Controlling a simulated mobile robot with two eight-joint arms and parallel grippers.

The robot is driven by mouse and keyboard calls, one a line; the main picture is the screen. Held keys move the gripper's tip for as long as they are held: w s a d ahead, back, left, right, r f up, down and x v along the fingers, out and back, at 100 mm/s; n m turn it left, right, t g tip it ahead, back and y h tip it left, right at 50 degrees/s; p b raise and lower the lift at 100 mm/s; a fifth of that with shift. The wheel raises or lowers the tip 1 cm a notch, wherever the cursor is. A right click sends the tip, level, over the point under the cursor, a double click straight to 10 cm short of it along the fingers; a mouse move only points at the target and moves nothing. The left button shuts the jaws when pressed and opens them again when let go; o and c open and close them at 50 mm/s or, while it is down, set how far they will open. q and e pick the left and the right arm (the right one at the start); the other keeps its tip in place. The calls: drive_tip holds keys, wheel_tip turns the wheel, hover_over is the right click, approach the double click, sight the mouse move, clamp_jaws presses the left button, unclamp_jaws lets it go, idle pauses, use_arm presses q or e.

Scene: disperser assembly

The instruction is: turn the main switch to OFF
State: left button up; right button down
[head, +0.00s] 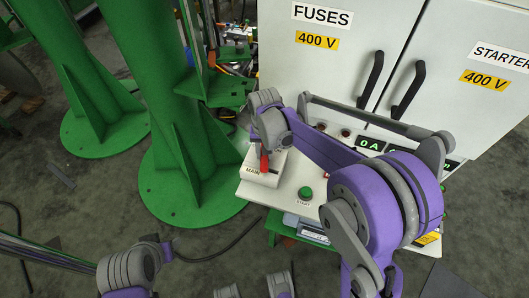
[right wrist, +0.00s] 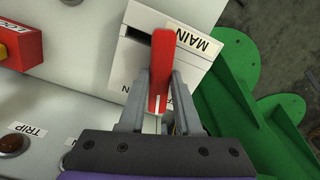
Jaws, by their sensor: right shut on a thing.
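The main switch is a white box (head: 257,179) labelled MAIN at the left end of the control panel, with a red handle (head: 264,162). In the right wrist view the box (right wrist: 132,52) shows its MAIN label and a second label that is mostly hidden. My right gripper (right wrist: 159,80) is shut on the red handle (right wrist: 162,58), with one grey finger on each side. The handle lies at an angle to the edges of the box. In the head view the right wrist hides part of the handle. The left arm shows at the bottom left, its gripper out of view.
A green START button (head: 305,193) is beside the switch on the panel (head: 285,205). A display (head: 372,144) reads 0 A. Behind are white cabinet doors (head: 345,75) with black handles. A green column (head: 165,90) stands close left. A red box (right wrist: 20,48) shows in the wrist view.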

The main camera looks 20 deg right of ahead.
drive_tip(key=n, duration=0.3)
drive_tip(key=shift+n, duration=0.4)
drive_tip(key=n, duration=0.3)
drive_tip(key=shift+n+b, duration=0.3)
drive_tip(key=shift+b, duration=0.1)
drive_tip(key=n, duration=0.3)
drive_tip(key=shift+n, duration=2)
drive_tip(key=c, duration=0.6)
unclamp_jaws()
wheel_tip(320, 180, up, 11)
drive_tip(key=shift+p, duration=0.4)
